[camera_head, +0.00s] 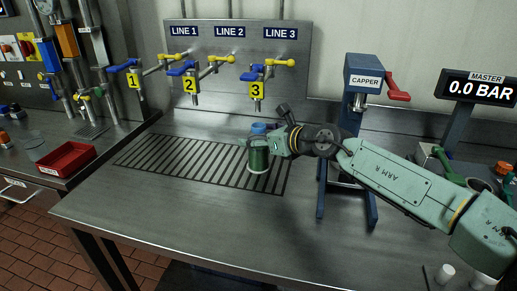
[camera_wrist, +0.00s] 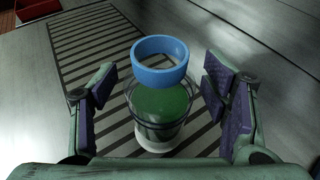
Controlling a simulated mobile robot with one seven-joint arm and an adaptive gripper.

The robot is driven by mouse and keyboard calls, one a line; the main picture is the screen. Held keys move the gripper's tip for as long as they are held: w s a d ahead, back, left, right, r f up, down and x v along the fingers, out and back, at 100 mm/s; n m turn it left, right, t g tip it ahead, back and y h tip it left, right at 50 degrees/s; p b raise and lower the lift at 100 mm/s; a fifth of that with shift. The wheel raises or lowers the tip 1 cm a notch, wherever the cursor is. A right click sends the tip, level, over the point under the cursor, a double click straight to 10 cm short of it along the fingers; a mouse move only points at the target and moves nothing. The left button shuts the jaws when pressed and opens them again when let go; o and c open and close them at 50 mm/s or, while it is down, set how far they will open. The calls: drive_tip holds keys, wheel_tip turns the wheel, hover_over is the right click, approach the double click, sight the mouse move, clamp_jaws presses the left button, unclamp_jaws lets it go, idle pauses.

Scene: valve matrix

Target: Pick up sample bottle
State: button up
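The sample bottle (camera_head: 258,156) is clear with green liquid inside and a blue ring at its neck. It stands upright on the slotted drain grate, under the line 3 tap. In the wrist view the bottle (camera_wrist: 160,108) sits between the two fingers of my gripper (camera_wrist: 158,98), with a gap on each side. The fingers are open and do not appear to touch it. In the head view my gripper (camera_head: 284,142) is at the bottle's right side, and its fingertips are hard to make out.
The capper stand (camera_head: 350,130) is just right of my gripper, under my arm. Three taps with yellow and blue handles hang from the back panel (camera_head: 240,45). A red tray (camera_head: 66,159) lies on the left bench. The steel bench (camera_head: 190,215) is clear in front of the grate.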

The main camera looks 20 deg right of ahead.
drive_tip(key=c, duration=1.2)
drive_tip(key=shift+c, duration=0.9)
drive_tip(key=shift+r, duration=0.1)
